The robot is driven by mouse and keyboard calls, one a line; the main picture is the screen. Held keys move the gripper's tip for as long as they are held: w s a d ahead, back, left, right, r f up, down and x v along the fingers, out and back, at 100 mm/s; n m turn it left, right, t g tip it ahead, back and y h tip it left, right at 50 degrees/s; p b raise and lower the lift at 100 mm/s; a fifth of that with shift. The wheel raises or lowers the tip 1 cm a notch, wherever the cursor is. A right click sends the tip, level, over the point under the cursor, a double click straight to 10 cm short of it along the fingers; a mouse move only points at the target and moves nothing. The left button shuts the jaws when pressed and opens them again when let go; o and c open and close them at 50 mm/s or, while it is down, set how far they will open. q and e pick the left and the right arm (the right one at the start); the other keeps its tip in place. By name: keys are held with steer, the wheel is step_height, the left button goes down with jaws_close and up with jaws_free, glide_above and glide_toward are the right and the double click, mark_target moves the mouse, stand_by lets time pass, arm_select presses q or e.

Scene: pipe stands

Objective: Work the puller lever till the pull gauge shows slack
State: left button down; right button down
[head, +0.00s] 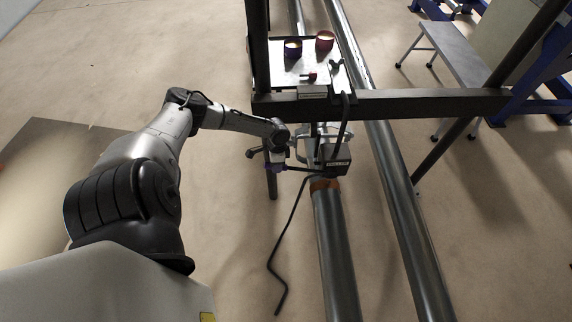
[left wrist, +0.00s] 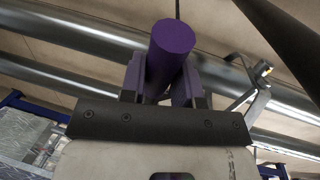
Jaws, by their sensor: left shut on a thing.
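My left gripper (head: 275,163) is shut on the purple grip of the puller lever (left wrist: 172,45). In the left wrist view the grip's round end stands up between the two fingers. In the head view the lever's thin dark shaft (head: 300,169) runs right from the gripper to the dark puller body (head: 336,161), which carries a small label too small to read. The puller sits over the pipe below the black crossbeam. I cannot make out a pull gauge or its reading. My right gripper is not in view.
A black crossbeam (head: 420,103) spans behind the puller. Two long steel pipes (head: 398,215) run front to back. A bent black line (head: 283,245) hangs to the floor.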

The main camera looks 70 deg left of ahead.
arm_select(q)
steer(key=shift+w+r, duration=0.1)
steer(key=shift+r, duration=0.05)
steer(key=c, duration=0.8)
jaws_free()
steer(key=shift+c, duration=0.2)
step_height(320, 180, up, 14)
steer(key=w+a+p, duration=0.1)
steer(key=a+p, duration=0.1)
steer(key=shift+w+a+f, duration=0.15)
steer(key=shift+w+f, duration=0.05)
steer(key=shift+f, duration=0.05)
